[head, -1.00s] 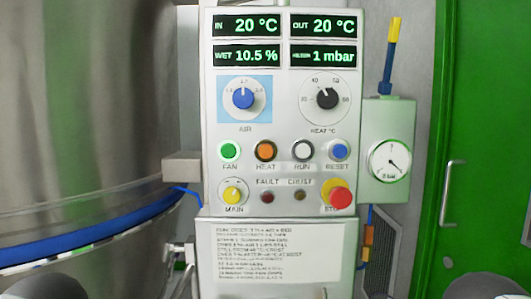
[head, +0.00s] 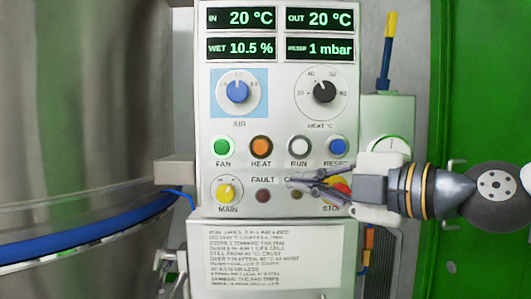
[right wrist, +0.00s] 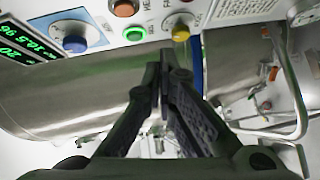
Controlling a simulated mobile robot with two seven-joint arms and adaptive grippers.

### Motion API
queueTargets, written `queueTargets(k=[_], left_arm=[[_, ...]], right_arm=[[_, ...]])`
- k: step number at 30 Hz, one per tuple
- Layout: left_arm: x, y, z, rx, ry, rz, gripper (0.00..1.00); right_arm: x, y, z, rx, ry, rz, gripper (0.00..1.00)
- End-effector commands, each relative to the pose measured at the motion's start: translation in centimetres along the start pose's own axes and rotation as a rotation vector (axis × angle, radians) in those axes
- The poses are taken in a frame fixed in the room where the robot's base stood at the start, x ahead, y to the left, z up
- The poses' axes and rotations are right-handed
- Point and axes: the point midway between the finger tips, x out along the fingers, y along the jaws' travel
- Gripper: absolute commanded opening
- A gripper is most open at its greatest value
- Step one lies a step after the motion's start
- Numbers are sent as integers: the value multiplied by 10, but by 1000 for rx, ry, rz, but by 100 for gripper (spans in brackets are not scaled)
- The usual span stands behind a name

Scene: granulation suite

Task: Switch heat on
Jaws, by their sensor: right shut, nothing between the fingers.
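The control panel (head: 276,120) faces me in the head view. The orange HEAT button (head: 261,146) sits in the button row between the green FAN button (head: 222,147) and the white RUN button (head: 298,146). In the right wrist view the orange button (right wrist: 125,7) shows at the top edge, beside the green one (right wrist: 134,33). My right gripper (head: 292,181) is shut and empty. It lies in front of the lower right of the panel, below and right of the HEAT button, and partly covers the CRUST lamp and STOP button. My left gripper is not in view.
The red STOP button (head: 338,190) is right behind my right gripper. The yellow MAIN knob (head: 226,191), blue AIR knob (head: 237,92) and black HEAT °C knob (head: 324,91) surround the buttons. A steel vessel (head: 80,110) stands at left and a green door (head: 490,80) at right.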

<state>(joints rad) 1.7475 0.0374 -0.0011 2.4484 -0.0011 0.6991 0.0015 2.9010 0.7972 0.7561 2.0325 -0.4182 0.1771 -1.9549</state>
Motion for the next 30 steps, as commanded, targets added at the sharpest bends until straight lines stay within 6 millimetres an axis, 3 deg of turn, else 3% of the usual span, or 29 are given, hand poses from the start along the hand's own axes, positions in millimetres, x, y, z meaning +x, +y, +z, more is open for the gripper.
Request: queueTargets(k=[3, 5, 16, 20, 30], left_arm=[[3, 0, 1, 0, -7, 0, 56], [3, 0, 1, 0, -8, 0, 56], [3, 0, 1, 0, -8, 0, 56], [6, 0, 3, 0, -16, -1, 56], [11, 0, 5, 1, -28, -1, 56]], right_arm=[[-10, 32, -3, -115, 6, 63, 0], [-13, 40, -5, -144, 7, 76, 0], [-10, 42, -6, -152, 8, 78, 0], [9, 41, -5, -151, 8, 75, 0], [83, 47, -7, -149, 9, 76, 0]])
